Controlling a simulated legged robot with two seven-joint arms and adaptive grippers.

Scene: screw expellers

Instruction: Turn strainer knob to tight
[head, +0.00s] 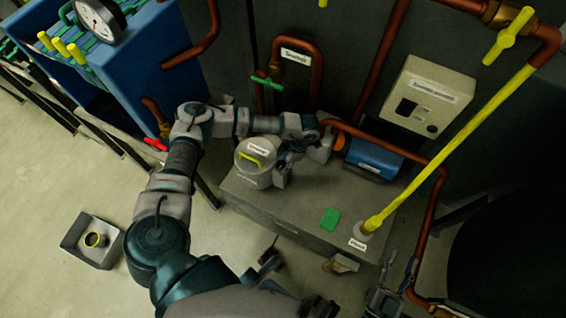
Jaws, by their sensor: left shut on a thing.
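The strainer (252,175) is a pale grey canister with a labelled lid, standing on the grey block in the middle of the head view. A yellow handle (250,158) lies across its lid. My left arm reaches over from the left, and my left gripper (285,167) is at the strainer's right side, shut on a part there. Its fingers hide what they hold, so I cannot tell whether it is the knob. My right gripper (386,298) is low in the picture, apart from the block; its finger opening is unclear.
The grey block (300,218) also bears a blue cylinder (372,157), a green piece (330,219) and a yellow pipe (440,155). Copper pipes and a control box (428,100) crowd the wall behind. A tray (88,252) with a yellow ring lies on the floor.

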